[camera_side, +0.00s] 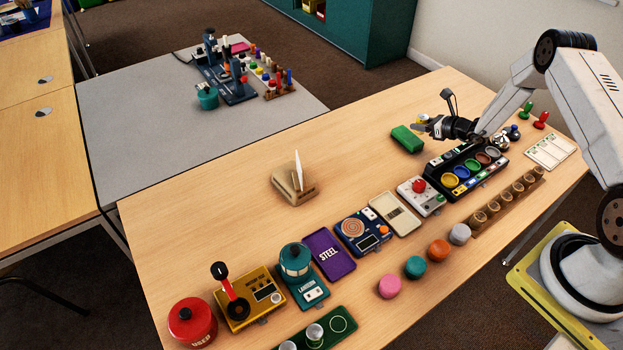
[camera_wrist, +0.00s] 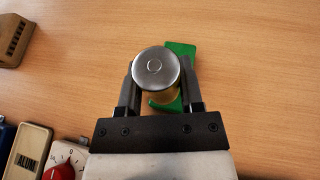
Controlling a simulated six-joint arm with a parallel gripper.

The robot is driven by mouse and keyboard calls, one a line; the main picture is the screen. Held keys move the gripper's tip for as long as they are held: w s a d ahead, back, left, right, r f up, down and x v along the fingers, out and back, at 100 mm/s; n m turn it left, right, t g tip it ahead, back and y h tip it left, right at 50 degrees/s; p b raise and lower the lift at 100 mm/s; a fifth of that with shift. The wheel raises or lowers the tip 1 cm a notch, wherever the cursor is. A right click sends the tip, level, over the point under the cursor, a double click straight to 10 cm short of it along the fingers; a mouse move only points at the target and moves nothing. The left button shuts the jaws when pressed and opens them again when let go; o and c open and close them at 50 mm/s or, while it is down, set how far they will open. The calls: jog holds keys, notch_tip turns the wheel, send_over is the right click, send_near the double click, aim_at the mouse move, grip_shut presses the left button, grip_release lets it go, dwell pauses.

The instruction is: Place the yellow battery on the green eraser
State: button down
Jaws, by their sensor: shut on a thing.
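The green eraser (camera_side: 406,139) lies on the wooden table, left of the dark tray of coloured bowls. My gripper (camera_side: 424,126) is at the eraser's far right side in the side view. The green eraser (camera_wrist: 181,48) shows behind and partly hidden by the battery. I cannot tell whether the battery touches the eraser.
The tray of coloured bowls (camera_side: 463,164) and the white box with a red knob (camera_side: 420,195) stand nearby. The table between holder and eraser is clear.

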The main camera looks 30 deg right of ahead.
aim_at(415, 141)
jog(key=shift+w+f, duration=0.2)
jog(key=shift+f, duration=0.05)
jog(key=shift+d, duration=0.1)
jog(key=shift+w+f, duration=0.2)
jog(key=shift+f, duration=1.55)
jog(key=shift+f, duration=0.15)
jog(key=shift+c, duration=1.2)
grip_release()
